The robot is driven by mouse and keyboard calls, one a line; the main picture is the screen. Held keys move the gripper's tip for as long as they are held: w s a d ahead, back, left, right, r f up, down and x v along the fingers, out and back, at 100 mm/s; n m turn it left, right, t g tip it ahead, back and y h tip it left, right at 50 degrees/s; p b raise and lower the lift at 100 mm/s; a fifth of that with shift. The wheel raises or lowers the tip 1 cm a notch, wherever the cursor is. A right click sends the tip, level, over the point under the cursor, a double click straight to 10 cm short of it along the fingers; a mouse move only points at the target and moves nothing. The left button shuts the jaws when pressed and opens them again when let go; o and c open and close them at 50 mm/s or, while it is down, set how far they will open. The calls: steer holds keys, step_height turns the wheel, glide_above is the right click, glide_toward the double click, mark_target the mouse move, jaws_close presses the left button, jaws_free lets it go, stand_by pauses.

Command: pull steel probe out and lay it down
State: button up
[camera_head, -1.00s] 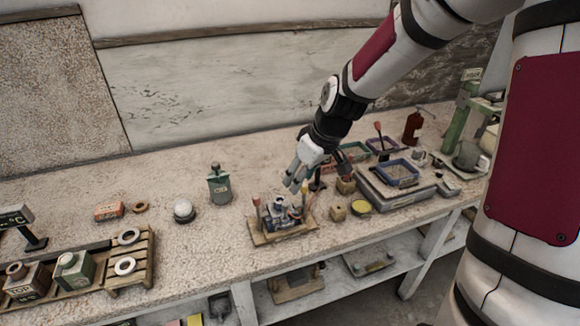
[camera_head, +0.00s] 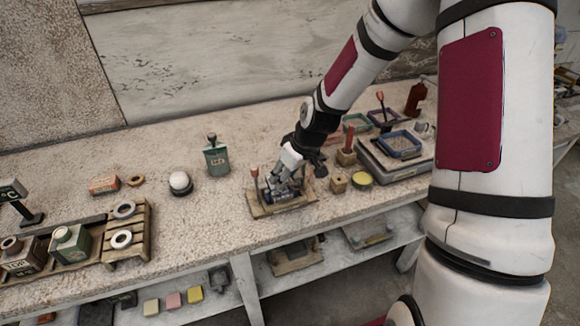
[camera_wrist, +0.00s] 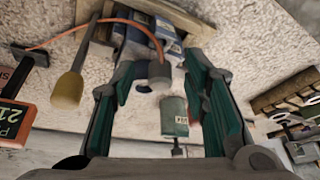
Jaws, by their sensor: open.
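The steel probe appears to be the grey metal cylinder (camera_wrist: 159,76) with an orange cable (camera_wrist: 120,22) at its end. It stands at a blue block (camera_wrist: 140,42) on a wooden tray (camera_head: 268,211). In the wrist view my gripper (camera_wrist: 161,66) is open, with one green-padded finger on each side of the cylinder. I cannot tell whether either finger touches it. In the head view my gripper (camera_head: 278,181) is down over the tray and hides most of the block and the probe. How deep the probe sits is hidden.
A yellow-tipped tool (camera_wrist: 68,88) stands close beside my left finger in the wrist view. A green canister (camera_head: 216,159) and a white sphere (camera_head: 180,182) stand left of the tray. Bench between canister and tray is bare.

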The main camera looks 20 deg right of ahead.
steer(key=shift+w+a+f, duration=0.1)
steer(key=shift+w+f, duration=0.1)
steer(key=shift+f, duration=0.35)
jaws_close()
steer(key=c, duration=1)
jaws_free()
steer(key=shift+r, duration=0.15)
steer(key=shift+r+p, duration=1.45)
steer(key=shift+r, duration=1.3)
